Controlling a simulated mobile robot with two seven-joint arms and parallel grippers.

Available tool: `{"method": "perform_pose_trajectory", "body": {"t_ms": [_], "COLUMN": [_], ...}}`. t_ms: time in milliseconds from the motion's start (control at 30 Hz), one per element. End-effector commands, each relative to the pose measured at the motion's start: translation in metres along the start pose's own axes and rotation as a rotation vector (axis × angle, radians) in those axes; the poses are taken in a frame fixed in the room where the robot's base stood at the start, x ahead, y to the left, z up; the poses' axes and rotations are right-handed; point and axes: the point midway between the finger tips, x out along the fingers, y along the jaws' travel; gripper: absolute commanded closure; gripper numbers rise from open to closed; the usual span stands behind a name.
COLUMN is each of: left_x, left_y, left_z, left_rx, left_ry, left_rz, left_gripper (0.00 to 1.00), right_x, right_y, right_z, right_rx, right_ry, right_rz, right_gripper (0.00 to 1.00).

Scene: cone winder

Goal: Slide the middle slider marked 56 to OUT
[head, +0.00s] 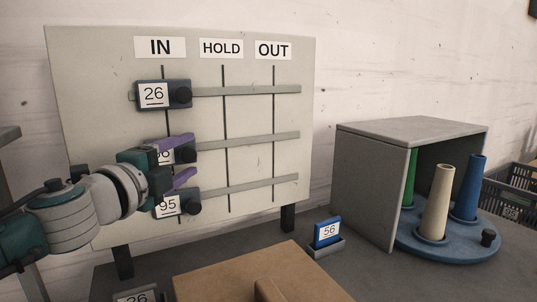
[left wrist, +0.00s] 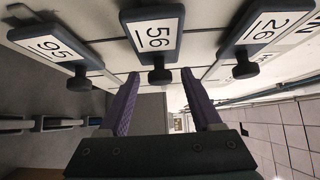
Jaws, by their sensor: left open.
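The middle slider marked 56 (head: 166,156) sits in the IN column on its rail (head: 252,144), partly hidden by my left gripper in the head view. Its plate and dark knob show fully in the left wrist view (left wrist: 154,36). My left gripper (head: 190,155) is open, with one purple finger above and one below the knob. In the left wrist view the knob (left wrist: 160,76) lies between the two fingertips (left wrist: 160,75), with gaps on both sides. The OUT label (head: 273,50) is at the board's upper right, above a vertical line crossing the rails.
Slider 26 (head: 160,95) is above and slider 95 (head: 174,204) below, both under IN. The HOLD label (head: 221,48) is between IN and OUT. The middle rail is clear to the right. A grey box with cones (head: 372,190) and a blue 56 tag (head: 327,231) stand right.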

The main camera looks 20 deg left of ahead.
Motion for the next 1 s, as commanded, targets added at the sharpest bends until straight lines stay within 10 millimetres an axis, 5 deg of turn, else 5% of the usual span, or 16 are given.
{"method": "perform_pose_trajectory", "body": {"t_ms": [100, 700, 1000], "left_x": [-0.0002, -0.0004, -0.0004], "left_y": [0.0, 0.0, -0.0001], "left_z": [-0.0001, 0.0, 0.0], "left_rx": [0.0, 0.0, 0.0], "left_ry": [0.0, 0.0, 0.0], "left_rz": [0.0, 0.0, 0.0], "left_gripper": [0.34, 1.0, 1.0], "right_x": [0.0, 0.0002, 0.0003], "right_y": [-0.0006, -0.0009, -0.0007], "right_z": [0.0001, 0.0003, 0.0004], "right_rx": [0.001, 0.001, 0.001], "right_ry": [0.0, -0.001, -0.001], "right_rz": [-0.002, -0.002, -0.002], "right_gripper": [1.0, 1.0, 1.0]}}
